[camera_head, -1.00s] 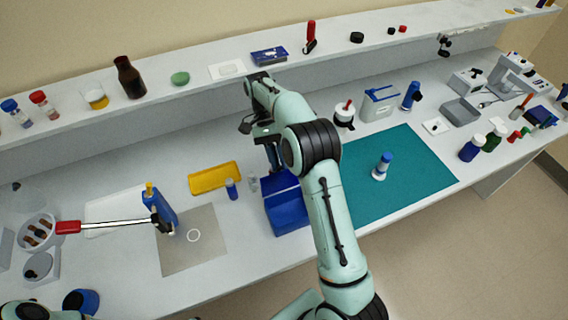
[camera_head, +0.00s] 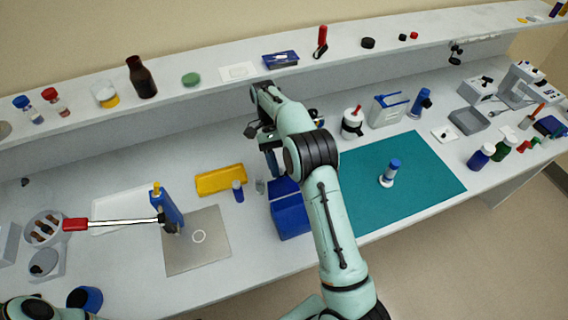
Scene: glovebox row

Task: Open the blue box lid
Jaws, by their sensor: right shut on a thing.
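The blue box (camera_head: 293,217) stands on the bench near its front edge, just left of the teal mat. The blue lid (camera_head: 283,187) shows at its back, partly hidden by my right arm. My right gripper (camera_head: 271,158) points down over the back of the box. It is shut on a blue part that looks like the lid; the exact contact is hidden. How far the lid is raised is hard to tell. Only a piece of my left arm shows at the lower left corner; its gripper is out of view.
A yellow tray (camera_head: 221,179) and a small blue-capped vial (camera_head: 238,191) stand left of the box. The teal mat (camera_head: 425,200) with a blue-and-white bottle (camera_head: 390,173) lies to the right. A shelf (camera_head: 215,88) runs behind. A blue stand (camera_head: 167,207) is farther left.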

